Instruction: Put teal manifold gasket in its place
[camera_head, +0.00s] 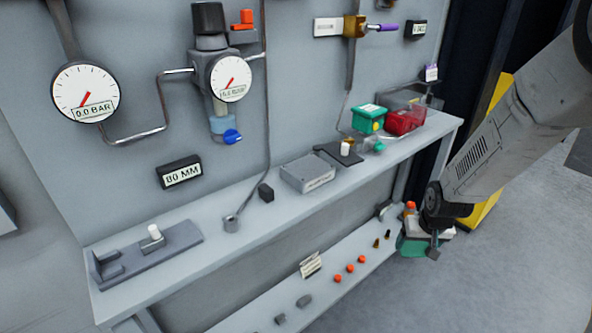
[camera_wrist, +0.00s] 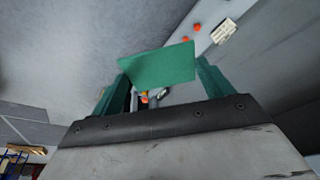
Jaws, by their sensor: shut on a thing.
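My gripper (camera_head: 433,246) is at the right end of the lower shelf, beyond the bench's front edge. The teal manifold gasket (camera_wrist: 157,68) shows in the wrist view as a flat teal plate across the jaws, with green pieces at both sides below it. My gripper is shut on it. In the head view, a teal patch (camera_head: 413,246) shows beside my gripper, partly hidden. A grey block with a label (camera_head: 308,173) sits on the upper shelf. I cannot tell which spot is the gasket's place.
The upper shelf (camera_head: 255,207) holds a grey bracket (camera_head: 150,252), a dark plate (camera_head: 338,153), a green box (camera_head: 369,118) and a red box (camera_head: 404,121). Orange caps (camera_head: 350,268) and a label card (camera_head: 310,265) are on the lower shelf. Gauges hang on the panel. The floor at right is clear.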

